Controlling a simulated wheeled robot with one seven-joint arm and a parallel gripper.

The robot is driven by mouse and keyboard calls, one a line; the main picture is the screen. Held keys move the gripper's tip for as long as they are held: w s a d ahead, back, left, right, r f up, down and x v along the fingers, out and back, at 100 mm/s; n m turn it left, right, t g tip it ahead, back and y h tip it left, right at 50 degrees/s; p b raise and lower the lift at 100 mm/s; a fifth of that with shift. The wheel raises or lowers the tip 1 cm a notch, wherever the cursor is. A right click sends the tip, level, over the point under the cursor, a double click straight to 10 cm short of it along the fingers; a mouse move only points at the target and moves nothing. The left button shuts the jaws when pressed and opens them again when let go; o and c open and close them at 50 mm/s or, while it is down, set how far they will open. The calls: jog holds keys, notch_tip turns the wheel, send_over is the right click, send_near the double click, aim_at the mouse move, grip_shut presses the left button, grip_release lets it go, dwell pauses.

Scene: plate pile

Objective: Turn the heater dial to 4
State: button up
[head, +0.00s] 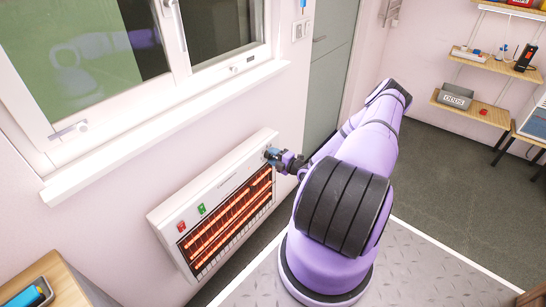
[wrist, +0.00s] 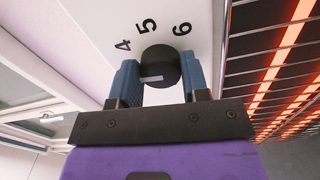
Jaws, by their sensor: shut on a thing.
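The heater (head: 163,214) is a white wall panel with glowing orange bars, below the window in the head view. Its black round dial (wrist: 160,62) shows in the wrist view, with 4, 5 and 6 printed on the white face around it. A pale bar on the dial lies in its lower part and points left, below the 4; which number it meets is hidden by the left finger. My gripper (wrist: 160,80) has its blue fingers on either side of the dial and is shut on it. In the head view my gripper (head: 270,156) is at the heater's upper right corner.
A red switch (head: 181,226) and a green switch (head: 201,209) sit on the heater's left part. The window sill (head: 150,135) juts out above it. A wooden table (head: 55,285) stands at lower left. Shelves (head: 480,108) hang at far right, with open floor before them.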

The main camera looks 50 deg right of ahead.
jog(key=m, duration=0.3)
jog(key=shift+f+m, duration=0.15)
jog(key=shift+m, duration=2.05)
jog(key=o, duration=0.9)
jog(key=shift+s, duration=0.1)
jog(key=s, duration=1)
jog(key=shift+s+d, duration=0.3)
jog(key=shift+d, duration=0.1)
